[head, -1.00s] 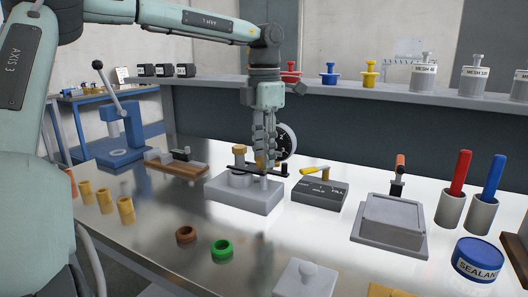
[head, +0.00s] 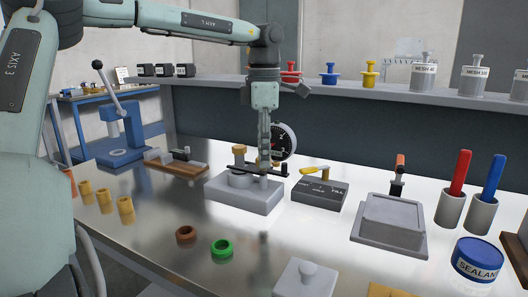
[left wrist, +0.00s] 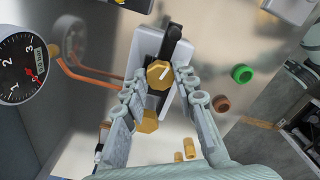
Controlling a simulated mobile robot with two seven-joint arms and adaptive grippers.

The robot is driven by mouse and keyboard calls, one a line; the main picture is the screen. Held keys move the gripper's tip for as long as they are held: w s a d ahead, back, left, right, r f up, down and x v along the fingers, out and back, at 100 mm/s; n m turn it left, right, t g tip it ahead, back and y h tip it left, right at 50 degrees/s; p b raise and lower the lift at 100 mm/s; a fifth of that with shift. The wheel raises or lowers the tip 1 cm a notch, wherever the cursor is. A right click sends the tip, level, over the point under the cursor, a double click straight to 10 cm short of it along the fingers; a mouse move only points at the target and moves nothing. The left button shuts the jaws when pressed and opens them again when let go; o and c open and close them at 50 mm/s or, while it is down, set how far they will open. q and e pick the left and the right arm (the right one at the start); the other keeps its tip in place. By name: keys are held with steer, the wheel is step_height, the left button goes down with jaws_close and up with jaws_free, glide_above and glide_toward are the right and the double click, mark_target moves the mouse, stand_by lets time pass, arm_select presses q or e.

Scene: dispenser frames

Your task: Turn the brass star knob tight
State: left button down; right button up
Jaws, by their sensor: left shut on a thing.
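The brass star knob (left wrist: 159,74) shows in the left wrist view with a white mark on its top. It sits over a black bar (left wrist: 173,45) on a pale grey block, which also shows in the head view (head: 240,195). My left gripper (head: 264,166) points straight down above this block. In the wrist view its two fingers (left wrist: 160,80) are on either side of the knob, shut on it. In the head view the fingers hide most of the knob. A second brass-coloured knob (head: 239,150) stands on the block's left part. My right gripper is not in view.
A round black dial gauge (head: 284,142) stands close behind the gripper. A dark box with a yellow lever (head: 319,192) is to the right. A brown ring (head: 186,235) and a green ring (head: 222,248) lie in front. A shelf (head: 330,86) runs behind.

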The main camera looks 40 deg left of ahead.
arm_select(q)
steer(key=c, duration=1.2)
jaws_free()
step_height(320, 180, up, 12)
steer(key=shift+r, duration=0.1)
